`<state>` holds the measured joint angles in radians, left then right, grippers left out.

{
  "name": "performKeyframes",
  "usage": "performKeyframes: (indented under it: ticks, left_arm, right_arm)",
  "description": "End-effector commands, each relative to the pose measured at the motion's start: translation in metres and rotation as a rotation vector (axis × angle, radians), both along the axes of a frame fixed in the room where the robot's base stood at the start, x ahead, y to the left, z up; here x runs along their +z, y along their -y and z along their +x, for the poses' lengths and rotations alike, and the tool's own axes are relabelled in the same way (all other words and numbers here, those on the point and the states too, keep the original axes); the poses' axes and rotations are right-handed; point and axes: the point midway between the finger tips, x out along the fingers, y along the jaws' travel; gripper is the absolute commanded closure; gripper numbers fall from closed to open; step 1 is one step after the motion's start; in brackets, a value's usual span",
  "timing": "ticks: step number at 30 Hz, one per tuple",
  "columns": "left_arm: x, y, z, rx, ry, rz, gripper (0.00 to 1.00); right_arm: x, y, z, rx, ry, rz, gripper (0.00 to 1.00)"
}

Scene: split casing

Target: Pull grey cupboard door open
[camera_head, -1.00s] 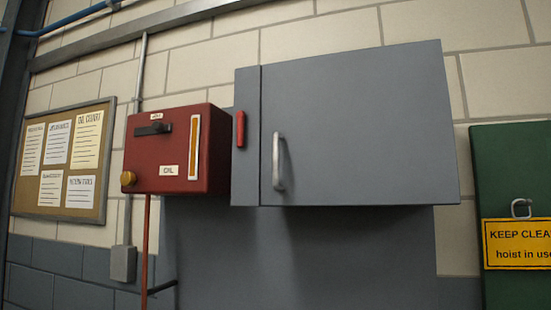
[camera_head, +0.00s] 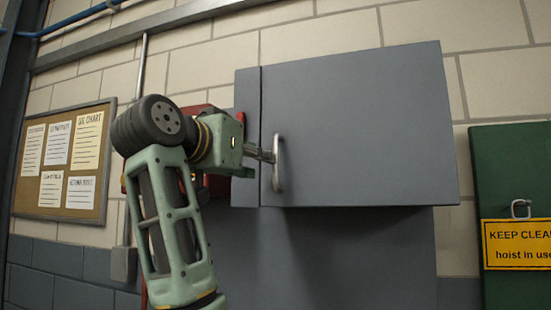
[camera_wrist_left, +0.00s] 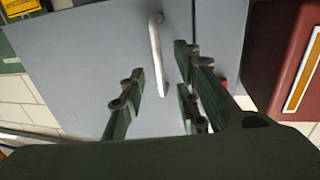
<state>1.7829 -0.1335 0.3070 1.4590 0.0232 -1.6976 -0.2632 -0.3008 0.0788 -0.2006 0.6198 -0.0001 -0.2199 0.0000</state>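The grey cupboard door (camera_head: 365,125) is on the wall and looks shut, flush with the narrow grey panel at its left. Its upright pale bar handle (camera_head: 279,165) is near the door's left edge. My left gripper (camera_head: 268,154) comes in from the left, with its fingertips at the handle's upper part. In the left wrist view my left gripper (camera_wrist_left: 163,68) has its fingers spread apart, and the handle (camera_wrist_left: 156,45) shows between them. I cannot tell whether a finger touches it. My right gripper is not in view.
A red box (camera_wrist_left: 289,50) is left of the cupboard, mostly hidden behind my left arm in the head view. A notice board (camera_head: 62,160) hangs further left. A green panel (camera_head: 512,175) with a yellow sign (camera_head: 517,245) is at the right. The space before the door is clear.

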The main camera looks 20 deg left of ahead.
Motion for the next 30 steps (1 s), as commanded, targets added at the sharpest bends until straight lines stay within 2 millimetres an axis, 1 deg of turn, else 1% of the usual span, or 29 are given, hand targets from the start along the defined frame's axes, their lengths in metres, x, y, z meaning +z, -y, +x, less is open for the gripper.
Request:
performKeyframes:
  ticks: [2,5,15,18,22,29,30]
  left_arm:
    - [0.009,0.002,-0.004,-0.007,0.009,0.001,0.71]
    - [0.013,0.004,0.001,-0.010,0.012,0.000,0.71]
    - [0.013,0.016,0.052,-0.009,0.009,0.001,0.71]
    - [0.013,0.018,0.062,-0.008,0.012,0.001,0.71]
    - [0.012,0.020,0.069,-0.007,0.014,0.002,0.71]
    - [0.011,0.020,0.070,-0.007,0.014,0.002,0.71]
    - [0.011,0.020,0.070,-0.007,0.014,0.001,0.72]
  right_arm:
    - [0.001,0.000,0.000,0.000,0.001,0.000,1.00]
    - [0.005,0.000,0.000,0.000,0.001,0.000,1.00]
    - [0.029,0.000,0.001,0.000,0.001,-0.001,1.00]
    - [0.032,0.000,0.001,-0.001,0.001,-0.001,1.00]
    - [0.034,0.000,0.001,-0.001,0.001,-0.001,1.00]
    - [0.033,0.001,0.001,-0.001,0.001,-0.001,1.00]
    - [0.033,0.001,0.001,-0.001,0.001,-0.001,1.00]
